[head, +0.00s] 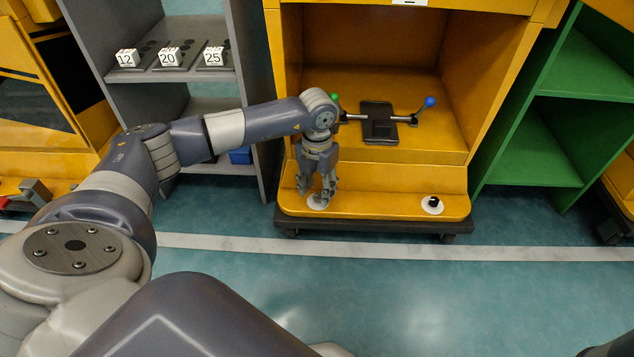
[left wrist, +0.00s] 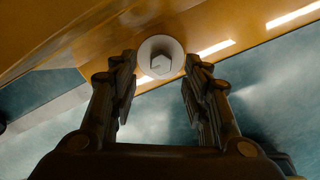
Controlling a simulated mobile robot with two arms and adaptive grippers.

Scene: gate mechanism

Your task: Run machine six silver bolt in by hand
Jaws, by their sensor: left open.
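The yellow machine (head: 370,205) stands at the middle of the head view with a low front ledge. A silver hex bolt (left wrist: 161,63) sits on a round white disc (left wrist: 148,45) in the left wrist view. In the head view that disc (head: 316,203) shows at the ledge's left end, and the bolt is mostly hidden by the gripper. My left gripper (head: 322,196) points down over it. Its fingers (left wrist: 160,85) are open, one to each side of the bolt, with gaps between. I cannot tell whether they touch anything.
A black bolt on a white disc (head: 433,207) sits at the ledge's right end. Inside the machine is a black plate (head: 378,122) with a green-knobbed and a blue-knobbed lever (head: 430,102). A grey shelf (head: 257,110) stands left, a green shelf (head: 535,145) right. Open floor lies in front.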

